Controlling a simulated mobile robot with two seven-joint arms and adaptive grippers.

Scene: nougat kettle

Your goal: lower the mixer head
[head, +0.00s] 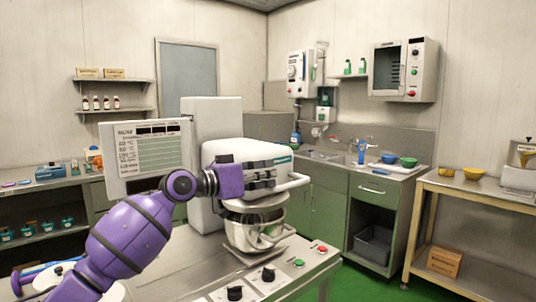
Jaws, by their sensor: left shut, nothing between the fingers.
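The white mixer stands on a metal bench with its tall column (205,118) behind. The mixer head (235,150) reaches out from the column above a steel bowl (238,236). The head looks roughly level; a slight tilt is hard to judge. A pale loop handle (300,181) sticks out at the head's right end. My left gripper (272,175) is shut and empty, in front of the head's side, its fingers pointing right towards the handle. Whether it touches the head cannot be told. My right gripper is not in view.
A display panel (155,152) stands left of the mixer, close behind my left arm. Black knobs (268,275), a green button (298,262) and a red button (322,249) sit on the bench front. A sink counter (395,177) and a side table (440,186) stand right, with green floor between.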

